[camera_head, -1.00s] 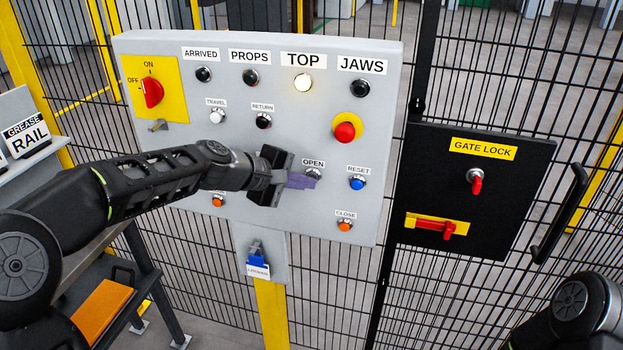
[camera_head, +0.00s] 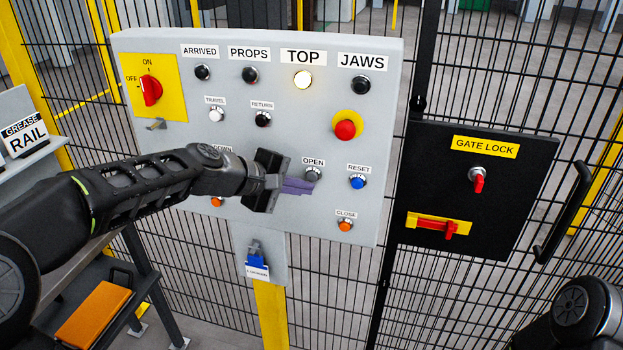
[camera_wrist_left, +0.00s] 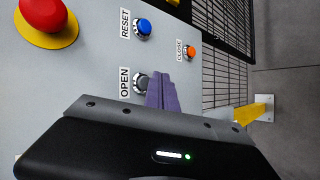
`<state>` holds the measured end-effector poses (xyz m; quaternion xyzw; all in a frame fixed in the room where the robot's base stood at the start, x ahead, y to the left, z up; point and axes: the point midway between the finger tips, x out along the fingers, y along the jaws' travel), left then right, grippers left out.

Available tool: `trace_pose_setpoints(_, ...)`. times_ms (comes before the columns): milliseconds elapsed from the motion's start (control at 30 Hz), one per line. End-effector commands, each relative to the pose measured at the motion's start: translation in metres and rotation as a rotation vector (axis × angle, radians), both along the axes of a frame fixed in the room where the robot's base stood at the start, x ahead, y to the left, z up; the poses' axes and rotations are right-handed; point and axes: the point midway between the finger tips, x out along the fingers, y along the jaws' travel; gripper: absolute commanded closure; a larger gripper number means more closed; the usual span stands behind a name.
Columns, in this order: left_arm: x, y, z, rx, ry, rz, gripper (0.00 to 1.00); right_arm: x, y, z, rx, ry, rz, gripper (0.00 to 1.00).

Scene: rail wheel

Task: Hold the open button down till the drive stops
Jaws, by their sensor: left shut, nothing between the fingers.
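The open button (camera_head: 312,174) is a dark grey push button under the OPEN label on the grey control panel (camera_head: 300,120). It also shows in the left wrist view (camera_wrist_left: 140,84), just beside the fingers. My left gripper (camera_head: 310,187) is shut and empty, its purple fingertips close below and left of the button in the head view. In the left wrist view the fingers (camera_wrist_left: 160,80) overlap the button's edge in the picture; I cannot tell whether they touch it. The TOP lamp (camera_head: 303,80) is lit; the ARRIVED, PROPS and JAWS lamps are dark. My right gripper is out of view.
The blue RESET button (camera_head: 357,182), orange CLOSE button (camera_head: 345,224) and red emergency stop (camera_head: 345,130) are near the fingers. A black gate lock box (camera_head: 475,195) is at right, on wire fencing. A grease rail shelf (camera_head: 30,150) is at left.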

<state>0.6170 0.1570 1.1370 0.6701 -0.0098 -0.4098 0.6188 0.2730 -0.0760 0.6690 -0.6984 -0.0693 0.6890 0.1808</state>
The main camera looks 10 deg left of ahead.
Motion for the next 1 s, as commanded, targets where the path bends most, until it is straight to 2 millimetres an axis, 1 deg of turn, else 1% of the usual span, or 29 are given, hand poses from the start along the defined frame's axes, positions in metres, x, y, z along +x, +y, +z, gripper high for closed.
trace_pose_setpoints(33,-0.004,0.001,-0.002,0.001,-0.002,0.000,1.00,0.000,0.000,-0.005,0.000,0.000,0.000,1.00)
trace_pose_setpoints(200,-0.020,0.002,-0.003,0.002,-0.003,0.002,1.00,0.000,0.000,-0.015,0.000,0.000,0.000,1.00)
trace_pose_setpoints(400,-0.039,0.003,-0.002,0.002,-0.002,0.001,1.00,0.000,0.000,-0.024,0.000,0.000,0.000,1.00)
trace_pose_setpoints(500,-0.044,0.003,-0.001,0.001,-0.002,0.001,1.00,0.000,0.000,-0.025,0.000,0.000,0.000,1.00)
trace_pose_setpoints(833,-0.045,0.003,0.000,0.000,-0.001,0.001,1.00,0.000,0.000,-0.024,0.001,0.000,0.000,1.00)
trace_pose_setpoints(933,-0.045,0.003,0.000,0.005,-0.005,-0.003,1.00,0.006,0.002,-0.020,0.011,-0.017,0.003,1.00)
trace_pose_setpoints(1000,-0.037,0.013,0.001,0.055,-0.051,0.015,1.00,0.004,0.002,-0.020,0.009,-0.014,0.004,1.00)
